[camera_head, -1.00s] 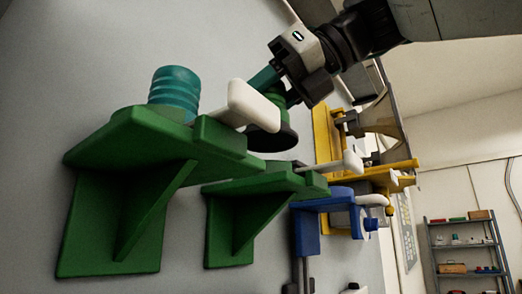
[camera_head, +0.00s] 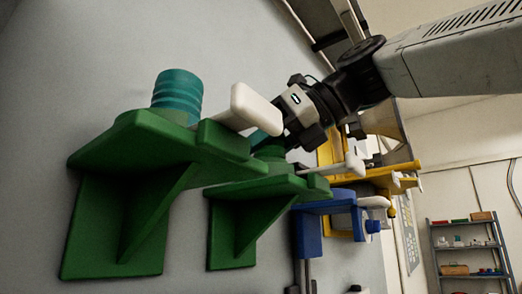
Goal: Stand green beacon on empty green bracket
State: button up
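The near green bracket (camera_head: 140,140) on the wall carries a ribbed teal cylinder (camera_head: 177,95). A second green bracket (camera_head: 265,188) stands behind it, to the right. The green beacon, with a dark green base (camera_head: 270,149) and teal upper part, is low over the second bracket's top. Whether its base touches the bracket cannot be told. My gripper (camera_head: 277,134) is at the beacon's teal part and appears shut on it. The near bracket's white lever (camera_head: 252,106) hides part of the beacon and the fingertips.
Another white lever (camera_head: 349,160) projects from the second bracket. A blue bracket (camera_head: 308,232) and a yellow bracket (camera_head: 325,152) with a horn lie beyond, to the right. A shelf (camera_head: 468,248) stands far off at the lower right.

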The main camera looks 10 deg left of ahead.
jog(key=o, duration=1.3)
jog(key=shift+f, duration=0.1)
jog(key=shift+d+r, duration=0.3)
jog(key=v, duration=1.1)
jog(key=shift+d+r, duration=0.15)
